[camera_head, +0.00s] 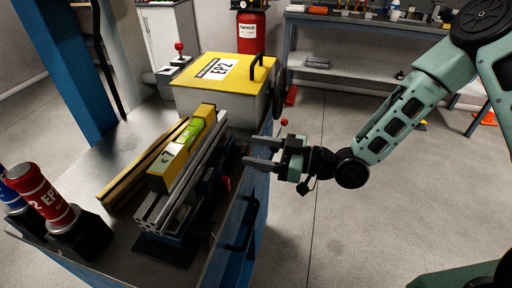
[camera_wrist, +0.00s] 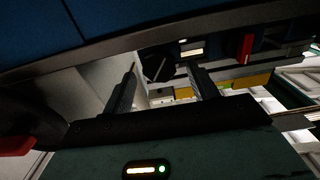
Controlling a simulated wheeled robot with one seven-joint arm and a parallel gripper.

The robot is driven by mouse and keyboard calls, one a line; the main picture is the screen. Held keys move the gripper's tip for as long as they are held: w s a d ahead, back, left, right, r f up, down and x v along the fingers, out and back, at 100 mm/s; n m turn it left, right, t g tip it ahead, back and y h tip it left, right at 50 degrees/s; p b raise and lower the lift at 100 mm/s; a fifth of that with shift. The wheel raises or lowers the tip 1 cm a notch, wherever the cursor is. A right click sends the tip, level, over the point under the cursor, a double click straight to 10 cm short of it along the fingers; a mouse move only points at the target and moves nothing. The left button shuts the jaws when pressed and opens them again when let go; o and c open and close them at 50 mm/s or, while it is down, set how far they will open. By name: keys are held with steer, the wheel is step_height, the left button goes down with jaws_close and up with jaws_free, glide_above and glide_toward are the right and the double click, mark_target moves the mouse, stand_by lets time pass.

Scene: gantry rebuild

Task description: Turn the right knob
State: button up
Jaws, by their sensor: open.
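In the wrist view a round black knob (camera_wrist: 158,65) on a dark panel shows between my fingertips, a little beyond them. A red knob or lever (camera_wrist: 246,48) sits on the panel to its right, outside the fingers. In the head view a small red part (camera_head: 226,183) shows on the side of the dark blue bench device; the black knob cannot be made out there. My gripper (camera_head: 246,153) is open and empty, its fingers pointing left at the bench's side. It also shows in the wrist view (camera_wrist: 162,66). I cannot tell any contact with the knob.
A black handle (camera_head: 243,225) juts from the bench's front. The floor (camera_head: 370,220) right of the bench is clear.

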steer(key=shift+w+a, duration=0.15)
steer(key=shift+a, duration=0.25)
steer(key=shift+c, duration=0.3)
steer(key=c, duration=0.9)
steer(key=m, duration=0.3)
steer(key=shift+m+p, duration=0.3)
steer(key=shift+w+m, duration=0.1)
steer(key=shift+m, duration=1.9)
steer(key=shift+d+p, duration=0.1)
steer(key=shift+p, duration=0.2)
